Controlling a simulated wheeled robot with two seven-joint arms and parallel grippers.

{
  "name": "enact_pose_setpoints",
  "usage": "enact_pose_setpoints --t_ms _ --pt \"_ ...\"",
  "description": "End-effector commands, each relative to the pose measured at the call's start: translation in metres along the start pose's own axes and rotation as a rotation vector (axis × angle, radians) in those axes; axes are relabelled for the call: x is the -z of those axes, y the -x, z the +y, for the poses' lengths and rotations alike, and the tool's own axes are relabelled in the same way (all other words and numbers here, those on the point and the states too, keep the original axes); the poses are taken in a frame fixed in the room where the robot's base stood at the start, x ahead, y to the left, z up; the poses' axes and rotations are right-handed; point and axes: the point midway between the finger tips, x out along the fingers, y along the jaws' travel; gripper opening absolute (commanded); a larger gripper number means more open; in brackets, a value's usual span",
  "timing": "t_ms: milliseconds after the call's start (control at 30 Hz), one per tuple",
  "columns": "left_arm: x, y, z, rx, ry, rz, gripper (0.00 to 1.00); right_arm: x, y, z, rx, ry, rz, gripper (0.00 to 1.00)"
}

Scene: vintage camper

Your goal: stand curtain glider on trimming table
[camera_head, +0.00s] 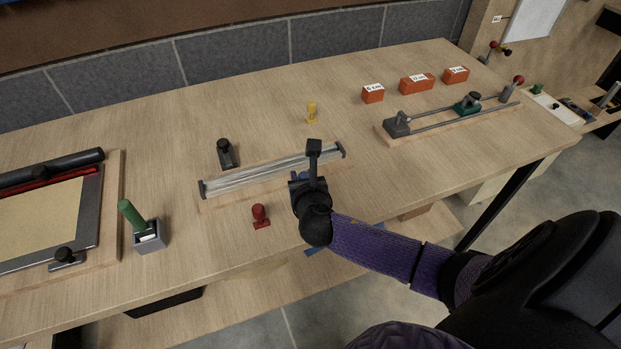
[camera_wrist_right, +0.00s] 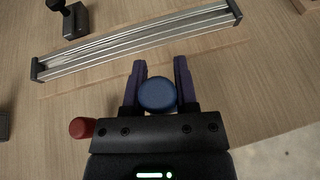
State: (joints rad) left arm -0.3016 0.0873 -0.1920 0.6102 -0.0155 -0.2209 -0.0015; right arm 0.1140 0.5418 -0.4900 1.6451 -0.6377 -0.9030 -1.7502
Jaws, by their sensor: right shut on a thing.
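My right gripper (camera_head: 306,180) is over the front part of the wooden table (camera_head: 170,95), just in front of a metal rail on a board. In the right wrist view, my right gripper (camera_wrist_right: 158,85) is shut on a blue round-topped piece (camera_wrist_right: 157,94), which looks like a glider. Its lower part is hidden, so I cannot tell whether it touches the table. A red glider-like piece (camera_head: 260,216) stands to the left of the gripper; its top also shows in the wrist view (camera_wrist_right: 81,128). My left gripper is not in view.
The metal rail (camera_head: 270,172) lies close behind the gripper, with a black-knobbed block (camera_head: 226,153) behind it. A grey holder (camera_head: 149,236) with a green handle and a framed board (camera_head: 50,215) are at left. Orange blocks (camera_head: 416,83) and a rod fixture (camera_head: 450,115) are at right.

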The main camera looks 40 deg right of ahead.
Motion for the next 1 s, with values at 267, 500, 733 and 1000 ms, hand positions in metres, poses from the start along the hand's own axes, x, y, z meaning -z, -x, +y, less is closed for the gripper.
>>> enact_pose_setpoints --t_ms 267,500,733,1000 --pt "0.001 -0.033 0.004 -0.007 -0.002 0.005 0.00 0.049 -0.020 0.000 0.002 0.001 0.004 0.00" --pt "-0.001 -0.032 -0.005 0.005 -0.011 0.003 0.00 0.051 -0.021 0.000 0.000 0.000 0.000 0.00" --pt "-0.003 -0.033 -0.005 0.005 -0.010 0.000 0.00 0.053 -0.022 0.001 0.000 0.000 0.000 0.58" --pt "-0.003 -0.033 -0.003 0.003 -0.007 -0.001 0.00 0.053 -0.022 0.001 0.001 0.000 0.000 0.71"
